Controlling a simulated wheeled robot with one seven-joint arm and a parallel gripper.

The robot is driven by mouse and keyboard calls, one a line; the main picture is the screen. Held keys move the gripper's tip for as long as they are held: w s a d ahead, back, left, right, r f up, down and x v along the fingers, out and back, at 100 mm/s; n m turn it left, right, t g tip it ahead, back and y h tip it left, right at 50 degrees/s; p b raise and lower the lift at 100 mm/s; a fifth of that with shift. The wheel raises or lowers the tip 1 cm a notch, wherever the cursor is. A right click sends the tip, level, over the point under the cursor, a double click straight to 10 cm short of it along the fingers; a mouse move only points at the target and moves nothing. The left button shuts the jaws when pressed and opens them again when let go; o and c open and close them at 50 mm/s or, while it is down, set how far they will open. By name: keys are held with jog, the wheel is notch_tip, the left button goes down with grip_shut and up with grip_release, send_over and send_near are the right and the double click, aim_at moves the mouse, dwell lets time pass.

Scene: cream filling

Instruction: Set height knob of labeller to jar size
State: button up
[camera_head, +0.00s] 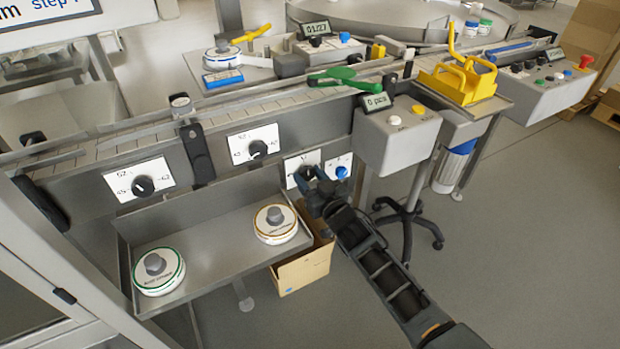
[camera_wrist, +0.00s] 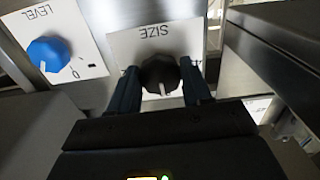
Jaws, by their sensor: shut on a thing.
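The black knob (camera_wrist: 160,73) sits on a white plate marked SIZE (camera_wrist: 150,41) in the wrist view. My gripper (camera_wrist: 161,84) has one finger on each side of this knob and is shut on it. The knob's white pointer mark shows on its near side. The fingers cover part of the scale. In the head view my gripper (camera_head: 314,181) is at the white plate (camera_head: 296,162) on the machine front, just left of a blue knob (camera_head: 341,172). It largely hides the gripped knob there.
The blue knob's plate reads LEVEL (camera_wrist: 40,11). Two more black dial knobs (camera_head: 143,186) (camera_head: 257,148) are on the machine front to the left. A steel tray (camera_head: 205,248) below holds two round white labelled items. A grey control box (camera_head: 396,147) stands right of my gripper.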

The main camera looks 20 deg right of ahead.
jog(key=n, duration=0.4)
jog(key=shift+b, duration=0.4)
jog(key=n, duration=0.4)
jog(key=shift+d+n+b, duration=0.1)
jog(key=shift+n+b, duration=0.2)
jog(key=shift+b, duration=0.1)
jog(key=n, duration=0.4)
jog(key=shift+n+b, duration=0.3)
jog(key=shift+b, duration=0.1)
jog(key=shift+r+n+b, duration=0.1)
jog(key=shift+n+b, duration=0.25)
jog(key=shift+n, duration=1.85)
jog(key=o, duration=1)
jog(key=shift+o, duration=0.2)
